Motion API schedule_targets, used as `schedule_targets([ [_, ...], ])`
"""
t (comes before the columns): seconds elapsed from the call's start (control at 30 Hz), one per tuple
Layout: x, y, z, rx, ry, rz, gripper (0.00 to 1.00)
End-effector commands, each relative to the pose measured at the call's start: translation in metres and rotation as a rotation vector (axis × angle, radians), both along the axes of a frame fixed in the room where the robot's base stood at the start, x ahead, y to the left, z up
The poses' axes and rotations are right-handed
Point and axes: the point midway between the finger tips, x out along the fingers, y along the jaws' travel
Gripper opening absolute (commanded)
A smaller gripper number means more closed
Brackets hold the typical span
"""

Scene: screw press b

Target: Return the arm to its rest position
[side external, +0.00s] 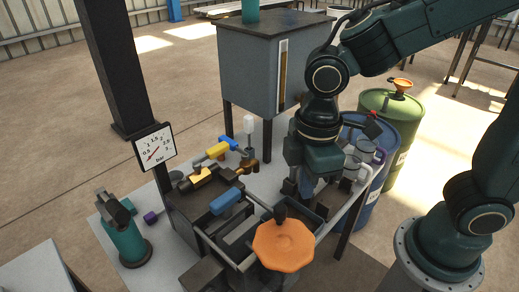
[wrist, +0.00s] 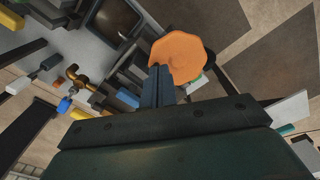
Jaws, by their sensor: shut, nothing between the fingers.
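My gripper (side external: 306,188) hangs pointing down over the right part of the workbench, behind the orange handwheel (side external: 284,245). In the wrist view my gripper's fingers (wrist: 161,72) are together, with nothing seen between them. The orange handwheel (wrist: 178,56) shows just beyond the fingertips there; I cannot tell from this view whether they touch it. In the side view the fingertips are partly hidden by the bench parts.
A blue-handled valve (side external: 226,201) and a yellow-handled valve (side external: 217,150) stand left of my gripper. A gauge (side external: 154,146) is on a dark post. A grey tank (side external: 262,70) stands behind. Blue (side external: 376,185) and green (side external: 405,125) drums stand right. A teal device (side external: 125,242) is front left.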

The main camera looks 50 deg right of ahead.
Motion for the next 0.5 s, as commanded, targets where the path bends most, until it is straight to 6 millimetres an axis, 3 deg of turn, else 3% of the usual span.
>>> schedule_targets([
  [0.17, 0.0, -0.021, 0.017, 0.03, -0.048, -0.113, 0.0],
  [0.5, -0.014, -0.08, 0.057, 0.115, -0.191, -0.462, 0.0],
])
